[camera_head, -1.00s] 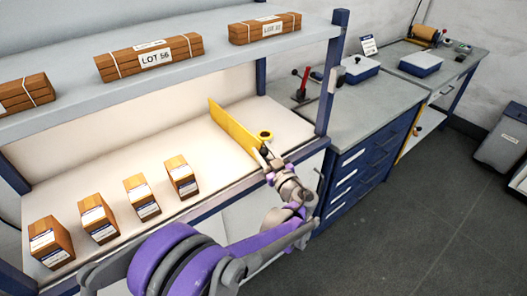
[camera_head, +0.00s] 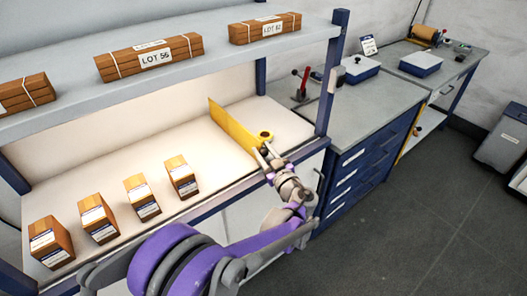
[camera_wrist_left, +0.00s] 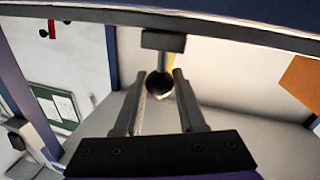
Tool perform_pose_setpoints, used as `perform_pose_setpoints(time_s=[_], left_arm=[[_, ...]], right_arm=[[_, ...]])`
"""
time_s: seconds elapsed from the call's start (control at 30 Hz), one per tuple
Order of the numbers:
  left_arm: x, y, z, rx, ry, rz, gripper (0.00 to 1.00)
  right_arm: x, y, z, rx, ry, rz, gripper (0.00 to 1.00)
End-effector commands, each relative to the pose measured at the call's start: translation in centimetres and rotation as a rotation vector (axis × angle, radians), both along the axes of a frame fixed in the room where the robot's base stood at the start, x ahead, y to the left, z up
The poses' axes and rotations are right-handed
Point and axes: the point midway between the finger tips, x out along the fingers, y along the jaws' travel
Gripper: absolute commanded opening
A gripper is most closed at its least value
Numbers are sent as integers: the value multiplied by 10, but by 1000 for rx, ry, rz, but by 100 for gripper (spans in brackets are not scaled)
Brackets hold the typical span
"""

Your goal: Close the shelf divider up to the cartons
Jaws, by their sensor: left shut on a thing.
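The yellow shelf divider (camera_head: 233,127) stands upright across the lower shelf, right of the cartons, with a yellow ring at its front end. My left gripper (camera_head: 267,151) is at that front end. In the left wrist view my left gripper (camera_wrist_left: 162,88) has its fingers on either side of a dark round knob (camera_wrist_left: 160,84), and it is shut on this part of the divider. Several brown cartons with white labels stand in a row to the left; the nearest carton (camera_head: 181,177) is apart from the divider, with bare shelf between. My right gripper is not in view.
The lower shelf (camera_head: 185,135) is bare between the divider and the cartons. The upper shelf (camera_head: 200,72) carries strapped bundles, and a blue post (camera_head: 332,80) stands right of the divider. A grey-topped blue drawer cabinet (camera_head: 365,110) adjoins on the right.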

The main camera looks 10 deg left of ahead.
Motion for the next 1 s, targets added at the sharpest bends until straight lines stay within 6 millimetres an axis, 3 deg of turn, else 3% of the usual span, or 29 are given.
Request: perform_pose_setpoints(time_s=[0.43, 0.8, 1.0], left_arm=[[-8, 7, 0, 0, 0, 1, 0], [-88, 70, 0, 0, 0, 4, 0], [-115, 90, 0, 0, 0, 2, 0]], right_arm=[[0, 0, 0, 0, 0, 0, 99], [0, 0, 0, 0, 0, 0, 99], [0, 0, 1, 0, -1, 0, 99]])
